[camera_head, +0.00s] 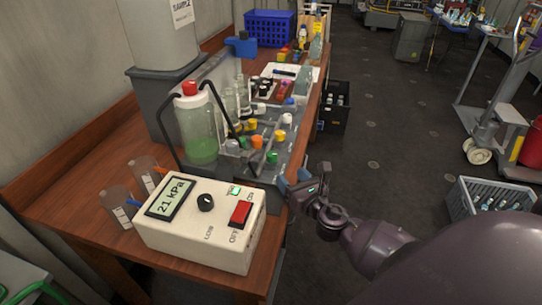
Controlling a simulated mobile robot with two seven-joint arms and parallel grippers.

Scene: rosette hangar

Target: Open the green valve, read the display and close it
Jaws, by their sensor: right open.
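The green valve (272,158) is a small green knob at the front right of a grey rack (262,176) with several coloured knobs. The display (172,197) is on a white box with a black knob and a red switch, and it reads 21 kPa. My right gripper (306,184) is open and empty. In the picture it is to the right of and below the green valve, by the table's right edge, apart from the valve. I cannot tell from the frame how far the valve is turned. My left gripper is not in view.
Two small cups (118,207) are left of the box. A blue basket (268,28) is at the table's far end. A grey crate (484,200) and trolley stand on the floor.

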